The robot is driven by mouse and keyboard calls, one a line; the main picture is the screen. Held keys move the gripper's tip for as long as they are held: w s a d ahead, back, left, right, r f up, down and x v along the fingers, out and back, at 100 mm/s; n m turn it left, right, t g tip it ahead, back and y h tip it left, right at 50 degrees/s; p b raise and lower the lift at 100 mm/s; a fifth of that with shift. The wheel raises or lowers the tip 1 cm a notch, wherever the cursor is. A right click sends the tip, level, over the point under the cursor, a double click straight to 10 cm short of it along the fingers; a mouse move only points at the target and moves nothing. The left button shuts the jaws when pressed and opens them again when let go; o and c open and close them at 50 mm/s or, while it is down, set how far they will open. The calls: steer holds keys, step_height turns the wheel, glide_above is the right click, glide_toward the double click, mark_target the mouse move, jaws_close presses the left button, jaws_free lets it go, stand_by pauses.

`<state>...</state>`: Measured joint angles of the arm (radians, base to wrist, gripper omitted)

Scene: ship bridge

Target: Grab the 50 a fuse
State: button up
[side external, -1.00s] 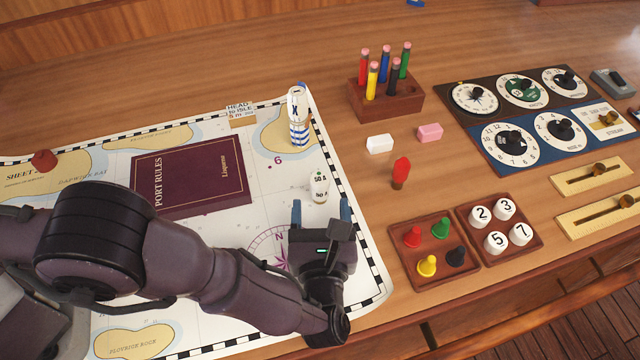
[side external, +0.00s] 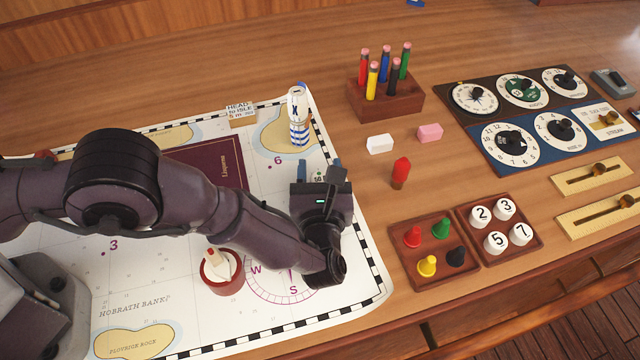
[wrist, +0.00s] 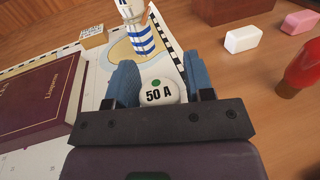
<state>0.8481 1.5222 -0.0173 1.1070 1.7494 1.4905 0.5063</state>
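The 50 A fuse (wrist: 158,92) is a white piece with a green dot and "50 A" in black. In the wrist view it sits between the two blue fingers of my gripper (wrist: 160,85), one on each side. In the side view the fuse (side external: 318,178) is mostly hidden behind my gripper (side external: 319,170), on the chart near its right edge. The fingers look spread around the fuse; a narrow gap seems to remain beside it.
A blue-and-white striped lighthouse (side external: 299,118) stands just beyond the fuse. A red-and-brown piece (side external: 400,173) and a white eraser (side external: 380,144) are to the right. A red round holder (side external: 222,272) stands on the chart in front.

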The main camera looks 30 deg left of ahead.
steer(key=c, duration=0.6)
steer(key=shift+c, duration=0.2)
steer(key=shift+r, duration=0.15)
